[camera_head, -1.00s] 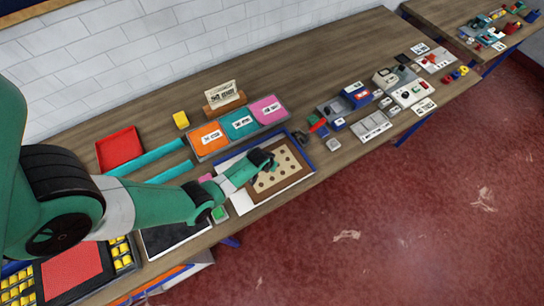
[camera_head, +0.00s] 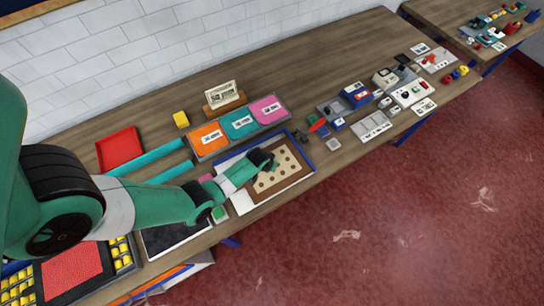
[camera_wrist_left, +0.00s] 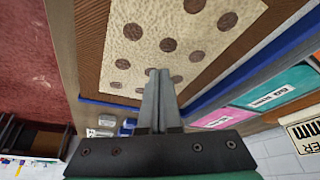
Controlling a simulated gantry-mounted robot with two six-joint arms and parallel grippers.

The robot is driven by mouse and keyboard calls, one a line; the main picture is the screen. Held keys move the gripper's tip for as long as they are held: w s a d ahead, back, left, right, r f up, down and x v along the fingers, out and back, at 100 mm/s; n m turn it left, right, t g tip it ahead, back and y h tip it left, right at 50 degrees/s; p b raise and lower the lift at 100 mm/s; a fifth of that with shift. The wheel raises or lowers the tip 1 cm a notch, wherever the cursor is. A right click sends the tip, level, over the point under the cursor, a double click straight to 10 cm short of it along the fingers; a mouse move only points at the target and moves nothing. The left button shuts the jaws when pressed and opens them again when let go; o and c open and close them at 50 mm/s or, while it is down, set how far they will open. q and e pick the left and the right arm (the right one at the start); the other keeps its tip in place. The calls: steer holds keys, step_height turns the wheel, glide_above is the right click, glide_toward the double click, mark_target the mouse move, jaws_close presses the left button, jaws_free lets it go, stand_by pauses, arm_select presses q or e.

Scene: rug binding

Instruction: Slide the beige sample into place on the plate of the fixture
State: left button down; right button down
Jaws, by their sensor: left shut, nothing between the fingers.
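The beige sample (camera_head: 279,168) with brown dots lies on a brown board on the white plate (camera_head: 243,201) of the blue-edged fixture (camera_head: 303,147). In the left wrist view the beige sample (camera_wrist_left: 177,45) lies flat inside the brown border (camera_wrist_left: 92,30). My left gripper (camera_wrist_left: 159,72) is shut and empty, its tips over the near edge of the sample. In the head view my left gripper (camera_head: 274,163) covers part of the sample. Whether the tips touch the sample, I cannot tell. My right gripper is not in view.
A tray with orange, teal and pink swatches (camera_head: 241,124) stands behind the fixture. Small blue and grey items (camera_head: 335,124) stand to its right. A dark panel (camera_head: 172,236) lies to its left. The table's front edge is close by.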

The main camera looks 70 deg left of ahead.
arm_select(q)
steer(key=shift+f+b, duration=0.65)
steer(key=shift+f, duration=0.1)
stand_by(0.3)
steer(key=shift+a, duration=0.1)
steer(key=shift+a+r, duration=0.15)
steer(key=shift+a, duration=0.15)
steer(key=shift+s+a, duration=0.1)
steer(key=shift+a, duration=0.25)
steer(key=shift+a+f, duration=0.2)
steer(key=shift+s+a+f+b, duration=0.1)
steer(key=shift+a+b, duration=0.15)
steer(key=shift+a, duration=0.3)
steer(key=shift+s+a+r+b, duration=0.1)
steer(key=shift+s+a+b, duration=0.1)
steer(key=shift+a, duration=0.3)
steer(key=shift+s+a+f+b, duration=0.1)
steer(key=shift+a+b, duration=0.15)
steer(key=shift+a, duration=0.3)
